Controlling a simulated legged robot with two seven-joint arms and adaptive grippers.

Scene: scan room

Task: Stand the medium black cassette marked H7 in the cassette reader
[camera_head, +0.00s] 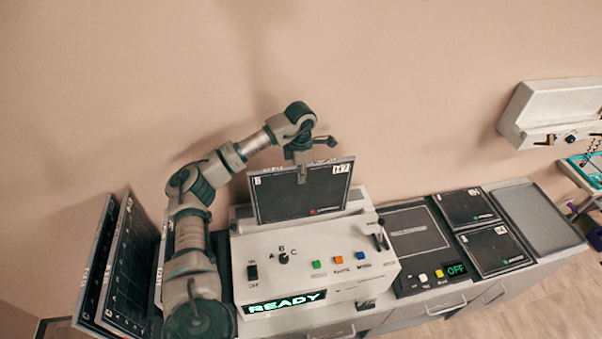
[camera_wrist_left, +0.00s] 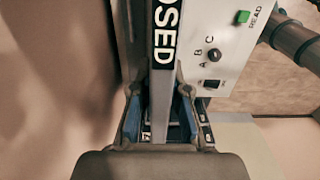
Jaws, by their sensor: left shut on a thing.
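The medium black cassette marked H7 (camera_head: 285,196) is upright and slightly tilted in the picture, at the top of the white cassette reader (camera_head: 300,262). Its lower edge meets the reader's top behind the front panel; I cannot tell how deep it sits. My left gripper (camera_head: 302,178) is shut on its upper edge from above. In the left wrist view the cassette's narrow edge (camera_wrist_left: 162,75), with a label ending in "OSED", runs between the fingers of the left gripper (camera_wrist_left: 160,110). The reader's panel (camera_wrist_left: 222,28) shows there too. My right gripper is not in view.
The reader's display (camera_head: 287,302) reads READY. Large dark panels (camera_head: 125,265) stand at the left. At the right, a unit with a display (camera_head: 456,269) reading OFF stands beside two black cassettes (camera_head: 466,207) (camera_head: 495,249) and an empty grey tray (camera_head: 538,220).

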